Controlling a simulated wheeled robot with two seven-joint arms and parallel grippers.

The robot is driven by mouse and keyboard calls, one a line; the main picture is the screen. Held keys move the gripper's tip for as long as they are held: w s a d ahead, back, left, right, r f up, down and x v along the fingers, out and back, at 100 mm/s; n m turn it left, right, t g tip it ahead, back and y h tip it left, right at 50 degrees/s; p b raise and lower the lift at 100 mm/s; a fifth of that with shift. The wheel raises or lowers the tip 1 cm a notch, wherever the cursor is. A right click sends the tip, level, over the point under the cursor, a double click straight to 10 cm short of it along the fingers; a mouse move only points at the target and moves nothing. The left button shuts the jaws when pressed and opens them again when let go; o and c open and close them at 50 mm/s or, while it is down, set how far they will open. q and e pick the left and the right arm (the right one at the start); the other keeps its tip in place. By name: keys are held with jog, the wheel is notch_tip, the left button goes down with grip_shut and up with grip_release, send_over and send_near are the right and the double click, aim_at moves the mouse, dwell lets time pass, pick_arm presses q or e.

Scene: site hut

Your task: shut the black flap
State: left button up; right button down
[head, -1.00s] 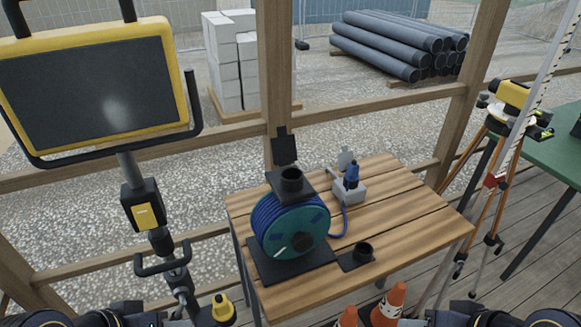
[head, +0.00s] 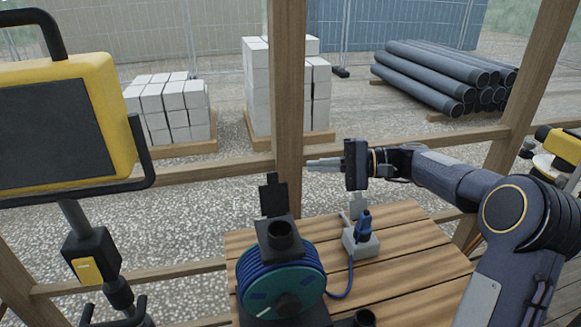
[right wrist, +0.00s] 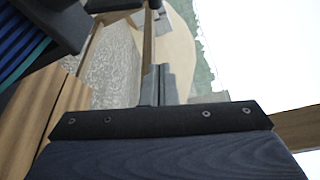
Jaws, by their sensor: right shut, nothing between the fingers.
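The black flap (head: 272,195) stands upright, open, at the back of the black socket housing (head: 280,235). The housing sits on top of the cable reel (head: 262,285) with blue cable, and its round opening is uncovered. My right gripper (head: 313,164) is shut and empty. Its fingers point left, a little right of the flap and higher in the picture, apart from it. The fingers also show in the right wrist view (right wrist: 155,85), with blue cable coils (right wrist: 18,45) at the upper left. My left gripper is out of view.
A grey box (head: 362,247) with a blue plug (head: 364,224) and a raised grey flap (head: 358,205) stands on the wooden table (head: 415,265) below my right forearm. A wooden post (head: 289,90) rises behind the reel. A yellow-framed screen (head: 60,125) stands at left.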

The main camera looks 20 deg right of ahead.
jog(key=s+a+p, duration=0.1)
jog(key=a+p, duration=0.2)
jog(key=a, duration=0.6)
jog(key=shift+r+p, duration=0.15)
jog(key=shift+p, duration=0.2)
jog(key=shift+d, duration=0.1)
jog(key=s+f+n+g+y+b, duration=0.1)
jog(key=s+n+b, duration=0.3)
jog(key=b, duration=1.1)
jog(key=s+f+n+g+y+b, duration=0.1)
jog(key=s+n+y+b, duration=0.2)
jog(key=n+b, duration=0.7)
jog(key=s+f+n+g+y+b, duration=0.1)
jog(key=s+n+b, duration=0.4)
jog(key=b, duration=1.4)
jog(key=shift+s+f+n+g+y+b, duration=0.15)
jog(key=shift+s+n+g+y+b, duration=0.1)
jog(key=shift+n, duration=0.5)
jog(key=shift+s+f+n+g+y+b, duration=0.15)
jog(key=shift+n+y, duration=0.1)
jog(key=shift+n, duration=0.5)
jog(key=shift+s+f+n+g+b, duration=0.15)
jog(key=shift+f+n+g+b, duration=0.2)
jog(key=shift+n+b, duration=0.35)
jog(key=shift+s+f+b, duration=0.15)
jog(key=shift+f+b, duration=0.05)
jog(key=shift+b, duration=0.25)
